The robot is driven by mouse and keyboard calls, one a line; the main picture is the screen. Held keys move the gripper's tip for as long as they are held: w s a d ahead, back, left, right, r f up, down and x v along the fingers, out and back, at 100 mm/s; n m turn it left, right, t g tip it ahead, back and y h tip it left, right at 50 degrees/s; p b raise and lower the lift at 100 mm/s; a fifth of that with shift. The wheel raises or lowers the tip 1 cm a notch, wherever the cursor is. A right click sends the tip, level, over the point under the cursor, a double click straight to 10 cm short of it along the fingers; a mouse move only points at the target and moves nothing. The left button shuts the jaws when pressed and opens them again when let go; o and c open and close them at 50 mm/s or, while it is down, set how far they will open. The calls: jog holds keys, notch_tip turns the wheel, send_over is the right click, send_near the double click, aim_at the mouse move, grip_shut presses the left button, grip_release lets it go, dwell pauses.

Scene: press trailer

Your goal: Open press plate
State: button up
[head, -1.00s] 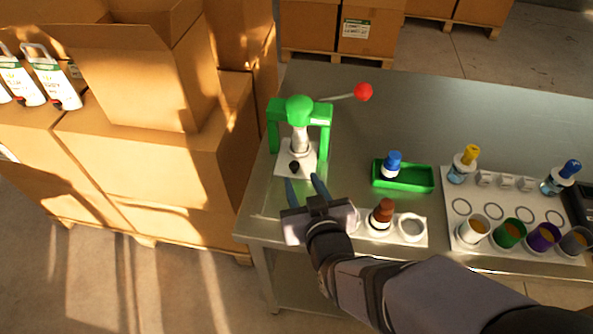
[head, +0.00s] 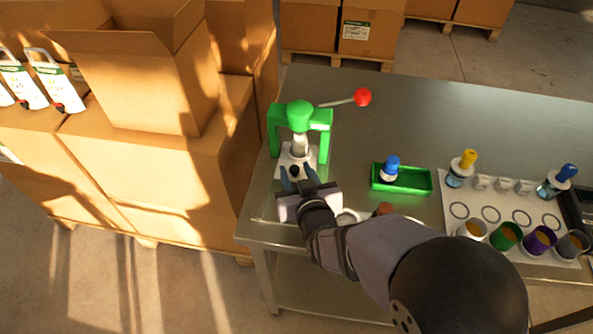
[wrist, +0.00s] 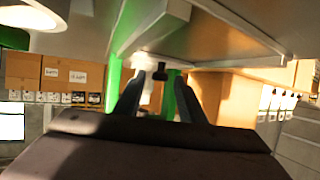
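The green press (head: 322,119) stands at the left end of the metal table, with a lever ending in a red ball (head: 362,97) out to its right. Its white plate (head: 285,161) is at its foot, with a small black knob (head: 294,171) at the front. The knob also shows in the wrist view (wrist: 160,73). My gripper (head: 298,174) is at the front of the plate with its fingers apart, one on each side of the knob. In the wrist view the fingers (wrist: 160,92) have a clear gap between them. I cannot tell whether either touches the knob.
A brown-capped bottle (head: 384,209) is partly hidden behind my arm. A green tray (head: 412,188) holds a blue-capped bottle (head: 390,168). Dropper bottles and several cups stand on a white board (head: 455,200) at right. Cardboard boxes (head: 170,165) stand left of the table.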

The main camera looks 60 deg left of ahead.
grip_shut()
jog(key=s+d+b, duration=0.1)
jog(key=s+d, duration=0.6)
jog(key=shift+s+d, duration=0.1)
grip_release()
jog(key=shift+r, duration=0.1)
notch_tip(320, 180, up, 10)
jog(key=p, duration=0.1)
dwell(0.7)
